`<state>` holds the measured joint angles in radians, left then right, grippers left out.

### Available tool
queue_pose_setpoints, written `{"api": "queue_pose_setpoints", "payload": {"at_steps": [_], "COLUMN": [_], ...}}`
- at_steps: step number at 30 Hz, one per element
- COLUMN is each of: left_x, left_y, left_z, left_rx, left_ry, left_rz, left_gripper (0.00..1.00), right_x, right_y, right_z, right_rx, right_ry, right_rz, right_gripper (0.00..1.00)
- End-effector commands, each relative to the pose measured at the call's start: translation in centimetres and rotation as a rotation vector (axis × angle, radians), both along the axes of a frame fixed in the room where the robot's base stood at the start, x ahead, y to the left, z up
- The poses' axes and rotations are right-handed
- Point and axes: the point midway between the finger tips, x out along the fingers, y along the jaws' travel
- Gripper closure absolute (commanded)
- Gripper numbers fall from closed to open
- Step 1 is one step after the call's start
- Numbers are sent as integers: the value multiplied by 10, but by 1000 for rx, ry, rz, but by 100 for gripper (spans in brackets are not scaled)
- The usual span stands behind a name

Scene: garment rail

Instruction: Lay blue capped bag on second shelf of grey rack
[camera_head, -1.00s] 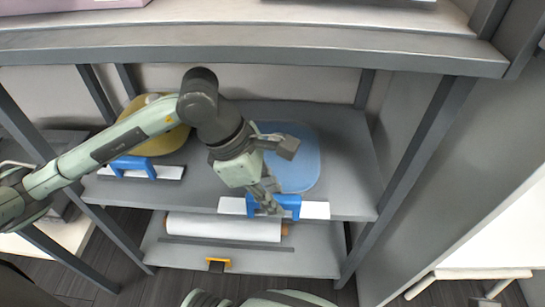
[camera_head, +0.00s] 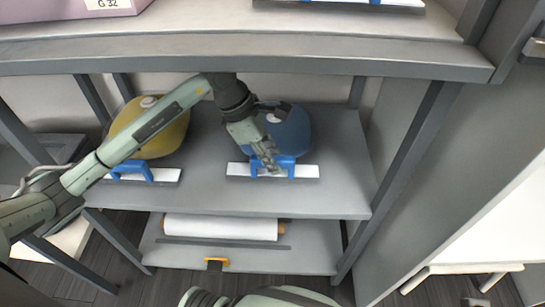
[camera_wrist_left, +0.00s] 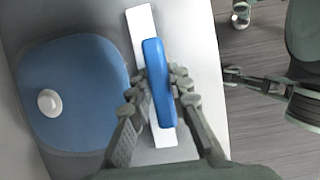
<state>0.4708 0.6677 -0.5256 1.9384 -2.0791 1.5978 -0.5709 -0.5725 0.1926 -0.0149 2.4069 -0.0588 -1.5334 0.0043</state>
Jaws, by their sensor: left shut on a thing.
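The blue bag (camera_head: 291,131) with a white cap is on the second shelf (camera_head: 230,198) of the grey rack, right of its middle. In the left wrist view the bag (camera_wrist_left: 72,92) shows its round white cap (camera_wrist_left: 49,102). A blue handle clip (camera_wrist_left: 157,82) on a white strip (camera_wrist_left: 140,22) runs along the bag's near edge. My left gripper (camera_head: 268,166) is shut on that blue handle, with a finger on either side (camera_wrist_left: 159,88). The arm hides part of the bag in the head view.
A yellow bag (camera_head: 165,133) with a similar blue handle lies left on the same shelf. The thick shelf edge (camera_head: 240,58) above limits headroom. A white roll (camera_head: 222,228) is on the shelf below. Rack posts (camera_head: 405,175) stand at both sides.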

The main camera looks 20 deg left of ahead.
Motion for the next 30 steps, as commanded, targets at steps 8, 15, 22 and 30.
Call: {"api": "queue_pose_setpoints", "payload": {"at_steps": [8, 15, 22, 30], "left_x": [0, 0, 0, -12], "left_y": [0, 0, 5, 39], "left_z": [0, 0, 11, 44], "left_rx": [1, 1, 3, 8], "left_ry": [1, 1, -2, 3], "left_rz": [1, 1, 2, 6], "left_gripper": [66, 61, 61, 61], "right_x": [0, 0, 0, -2], "right_y": [0, 0, 0, 0], "right_z": [0, 0, 1, -1], "right_rx": [0, 0, 0, -2], "right_ry": [0, -1, -1, 2], "right_rz": [0, 0, 0, -1], "right_gripper": [60, 60, 60, 60]}}
